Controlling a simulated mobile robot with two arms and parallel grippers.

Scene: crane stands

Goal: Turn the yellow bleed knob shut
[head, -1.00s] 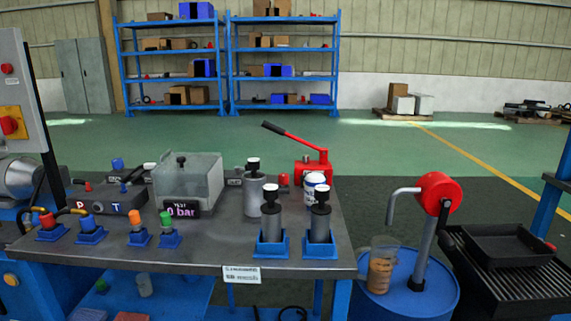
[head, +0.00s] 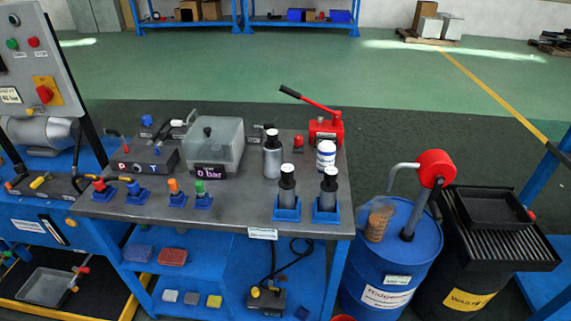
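Several yellow parts show, and I cannot tell for sure which is the bleed knob. A small yellow knob (head: 255,292) sits on a dark block on the lower shelf under the bench. A yellow lever-like part (head: 40,181) is on the dark block at the left machine, below the grey motor. Another small yellow part (head: 71,223) is on the blue front panel under it. Whether any of these is turned open or shut is too small to tell. Neither of my grippers is in view.
The steel bench (head: 240,215) holds a clear box with a "0 bar" display (head: 208,172), a red hand pump (head: 325,128), coloured fittings and cylinders in blue holders. A blue drum (head: 388,268) and a black waste bin (head: 485,290) stand at right.

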